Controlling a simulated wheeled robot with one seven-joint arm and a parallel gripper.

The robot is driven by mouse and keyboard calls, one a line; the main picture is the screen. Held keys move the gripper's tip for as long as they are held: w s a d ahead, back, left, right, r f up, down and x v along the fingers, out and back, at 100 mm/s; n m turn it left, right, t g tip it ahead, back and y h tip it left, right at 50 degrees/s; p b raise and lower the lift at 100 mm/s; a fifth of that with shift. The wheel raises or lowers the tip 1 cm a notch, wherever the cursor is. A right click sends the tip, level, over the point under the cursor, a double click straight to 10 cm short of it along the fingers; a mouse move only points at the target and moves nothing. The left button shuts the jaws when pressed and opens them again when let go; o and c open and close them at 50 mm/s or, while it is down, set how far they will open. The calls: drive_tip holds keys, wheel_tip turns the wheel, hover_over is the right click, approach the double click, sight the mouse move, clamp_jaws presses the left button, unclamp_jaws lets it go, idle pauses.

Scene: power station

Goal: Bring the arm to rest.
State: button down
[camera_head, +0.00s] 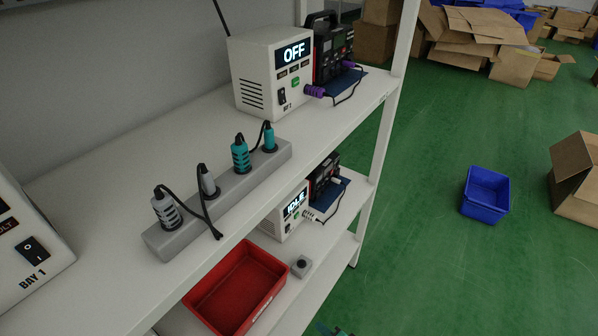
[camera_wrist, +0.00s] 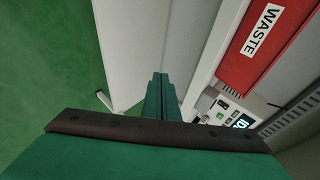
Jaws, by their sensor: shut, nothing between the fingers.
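My gripper (camera_wrist: 158,88) shows in the wrist view as two green fingers pressed together, shut and empty. It points past the edge of a white shelf (camera_wrist: 135,50). A red bin with a WASTE label (camera_wrist: 262,35) lies to its right in that view, apart from the fingers. In the head view only a small teal piece, likely part of my arm, shows at the bottom edge; the rest of the arm is out of that view.
The shelf rack (camera_head: 110,160) holds a power unit reading OFF (camera_head: 270,75), a grey strip with several plugs (camera_head: 215,200), and a lower red bin (camera_head: 237,290). A blue bin (camera_head: 485,195) and cardboard boxes (camera_head: 480,40) stand on the green floor, with free floor between.

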drive_tip(key=s+a+n+t+h, duration=0.25)
drive_tip(key=s+h, duration=0.35)
drive_tip(key=s, duration=0.8)
drive_tip(key=s+a+r+n+t, duration=0.2)
drive_tip(key=s+r, duration=0.3)
drive_tip(key=r, duration=0.4)
drive_tip(key=s+a+r+n+t, duration=0.2)
drive_tip(key=s+a+r+n, duration=0.1)
drive_tip(key=r, duration=0.5)
drive_tip(key=shift+s+r+n, duration=0.4)
drive_tip(key=shift+s+n, duration=0.25)
drive_tip(key=shift+s, duration=0.6)
